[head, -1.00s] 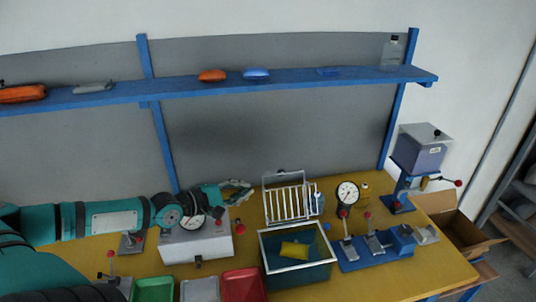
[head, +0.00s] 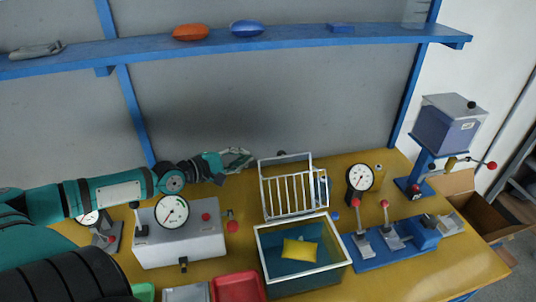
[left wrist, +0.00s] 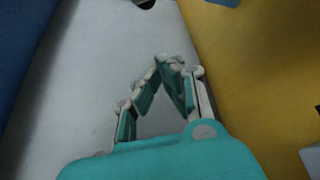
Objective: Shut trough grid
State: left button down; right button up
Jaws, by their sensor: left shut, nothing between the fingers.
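The trough (head: 262,262) is a dark, pale-rimmed box on the yellow table, with water-like blue inside and a yellow block (head: 299,250) in it. Its white wire grid (head: 291,196) stands raised at the trough's back edge, with a handle frame at its top. My left gripper (head: 243,158) is left of the grid's top, apart from it, its fingers closed and empty. The left wrist view also shows the fingers (left wrist: 165,65) meeting at their tips, over a grey surface and the yellow table. My right gripper is not in view.
A grey box with a dial gauge (head: 180,235) stands left of the trough. A blue clamp fixture (head: 395,240) and another gauge (head: 359,178) stand right. A red tray (head: 238,287) lies in front. A blue shelf (head: 260,43) runs above.

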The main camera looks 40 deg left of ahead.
pick_arm(q)
jog(key=w+d+p, duration=0.4)
jog(key=w+d, duration=0.1)
jog(key=w, duration=0.1)
jog(key=shift+p, duration=0.35)
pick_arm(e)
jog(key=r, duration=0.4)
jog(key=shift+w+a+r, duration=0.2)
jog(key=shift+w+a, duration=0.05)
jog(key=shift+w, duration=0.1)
pick_arm(q)
jog(key=shift+w, duration=0.1)
